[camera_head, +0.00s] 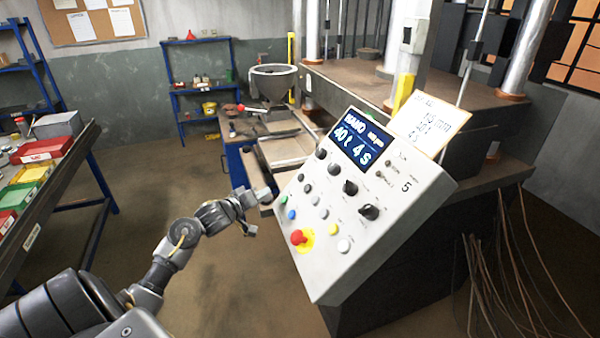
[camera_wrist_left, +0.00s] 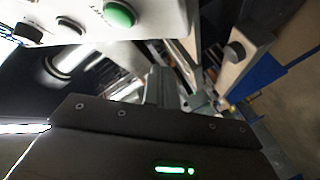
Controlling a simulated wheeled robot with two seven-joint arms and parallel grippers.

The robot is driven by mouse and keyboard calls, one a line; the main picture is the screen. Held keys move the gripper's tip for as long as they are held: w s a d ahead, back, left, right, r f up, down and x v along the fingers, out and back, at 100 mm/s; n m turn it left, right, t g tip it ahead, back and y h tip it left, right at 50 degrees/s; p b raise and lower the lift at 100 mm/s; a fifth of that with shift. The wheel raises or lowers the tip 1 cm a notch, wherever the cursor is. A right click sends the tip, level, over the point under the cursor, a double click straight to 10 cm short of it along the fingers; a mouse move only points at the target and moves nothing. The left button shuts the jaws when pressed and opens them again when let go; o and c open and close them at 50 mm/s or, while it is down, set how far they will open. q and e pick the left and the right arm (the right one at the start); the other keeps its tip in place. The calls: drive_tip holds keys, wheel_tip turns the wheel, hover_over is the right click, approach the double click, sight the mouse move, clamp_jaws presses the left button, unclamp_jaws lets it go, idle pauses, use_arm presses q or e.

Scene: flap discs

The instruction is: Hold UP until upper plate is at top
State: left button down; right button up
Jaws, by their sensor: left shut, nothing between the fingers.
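The grey control panel (camera_head: 375,195) stands tilted in front of the press, and its display (camera_head: 361,141) reads "40 t 4 s". Its buttons include a green one (camera_head: 283,200) at the left edge, a blue one (camera_head: 291,214), a yellow one (camera_head: 333,229) and a white one (camera_head: 344,245). Their labels are too small to read. My left gripper (camera_head: 262,195) is shut and empty, just left of the panel and apart from the green button. The wrist view shows this green button (camera_wrist_left: 119,14) above the gripper (camera_wrist_left: 160,85). A broad brown press plate (camera_head: 350,78) lies behind; I cannot tell whether it is the upper plate.
A red emergency stop (camera_head: 299,237) sits low on the panel. A paper note (camera_head: 431,122) stands behind the panel's top. A hopper (camera_head: 273,80) and blue bench (camera_head: 238,160) are beyond my gripper. Coloured bins (camera_head: 35,172) are at left. The floor between is clear.

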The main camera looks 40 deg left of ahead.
sight(301, 177)
use_arm(q)
drive_tip(key=s+d+r+n+t+h, duration=0.1)
drive_tip(key=d+r+n, duration=0.1)
drive_tip(key=r, duration=0.5)
drive_tip(key=s+d+r+n, duration=0.1)
drive_tip(key=d+r+n, duration=0.1)
drive_tip(key=r, duration=0.5)
drive_tip(key=shift+s+d+r+n+t+h+p, duration=0.2)
drive_tip(key=shift+s+n+t+h+p, duration=0.1)
drive_tip(key=shift+t+h+p, duration=0.1)
drive_tip(key=shift+w+f, duration=0.1)
drive_tip(key=shift+f, duration=0.05)
drive_tip(key=w+d+f+b, duration=0.1)
drive_tip(key=b, duration=0.1)
drive_tip(key=w+d+f+b, duration=0.1)
drive_tip(key=w+f+b, duration=0.1)
drive_tip(key=w+d+f+b, duration=0.1)
drive_tip(key=b, duration=0.2)
drive_tip(key=shift+w+f, duration=0.15)
drive_tip(key=shift+f, duration=0.1)
drive_tip(key=shift+w+d+f, duration=0.4)
drive_tip(key=shift+w+f, duration=0.1)
drive_tip(key=shift+w, duration=0.1)
idle(0.4)
drive_tip(key=shift+w+d+f+p, duration=0.2)
drive_tip(key=shift+p, duration=0.1)
drive_tip(key=shift+f, duration=0.1)
